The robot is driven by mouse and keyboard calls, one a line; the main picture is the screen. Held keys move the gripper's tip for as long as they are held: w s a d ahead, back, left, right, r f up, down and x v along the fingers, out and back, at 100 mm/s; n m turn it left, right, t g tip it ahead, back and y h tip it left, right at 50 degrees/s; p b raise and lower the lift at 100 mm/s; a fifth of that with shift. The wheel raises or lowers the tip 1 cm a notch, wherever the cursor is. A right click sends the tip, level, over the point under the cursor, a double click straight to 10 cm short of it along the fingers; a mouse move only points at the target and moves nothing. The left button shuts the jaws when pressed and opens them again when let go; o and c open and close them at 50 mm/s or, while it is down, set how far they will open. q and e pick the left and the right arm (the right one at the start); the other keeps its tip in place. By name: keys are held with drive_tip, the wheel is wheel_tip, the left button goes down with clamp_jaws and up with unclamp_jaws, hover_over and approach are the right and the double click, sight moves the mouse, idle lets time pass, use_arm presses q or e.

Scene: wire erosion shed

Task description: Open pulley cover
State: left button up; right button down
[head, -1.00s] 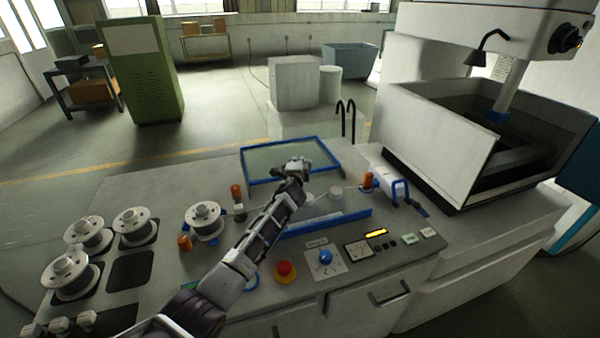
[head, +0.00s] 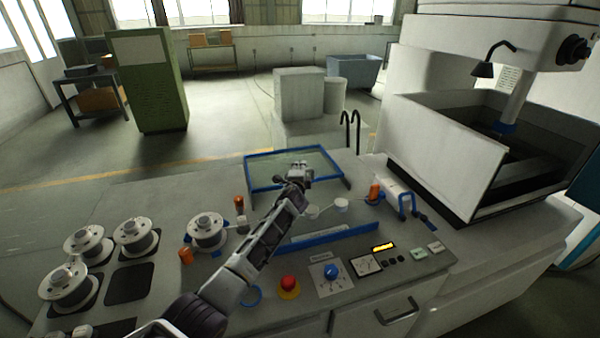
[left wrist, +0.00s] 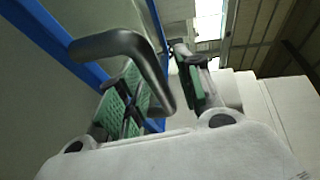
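The pulley cover (head: 300,150) is a clear panel in a blue frame, tilted up at the back of the console in the head view. Its blue frame (left wrist: 62,38) also shows in the left wrist view, with a black bent handle (left wrist: 115,42). My left gripper (head: 299,170) is in front of the panel. In the wrist view its green-padded fingers (left wrist: 165,92) stand apart. The handle passes across the left finger and its end lies toward the gap; I cannot tell whether they touch. My right gripper is not in view.
A blue-edged strip (head: 320,239), small white pulleys (head: 341,204) and orange posts (head: 375,192) are near my left arm. Wire spools (head: 208,230) stand to the left. A red stop button (head: 288,284) and dial (head: 331,272) are at the front. A machine tank (head: 445,150) rises at right.

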use_arm(q)
drive_tip(key=shift+s+r, duration=0.1)
drive_tip(key=shift+s, duration=0.05)
drive_tip(key=shift+s, duration=0.1)
drive_tip(key=shift+s, duration=0.35)
drive_tip(key=v, duration=1.1)
idle(0.6)
drive_tip(key=shift+r, duration=0.2)
wheel_tip(320, 180, up, 9)
drive_tip(key=p, duration=0.9)
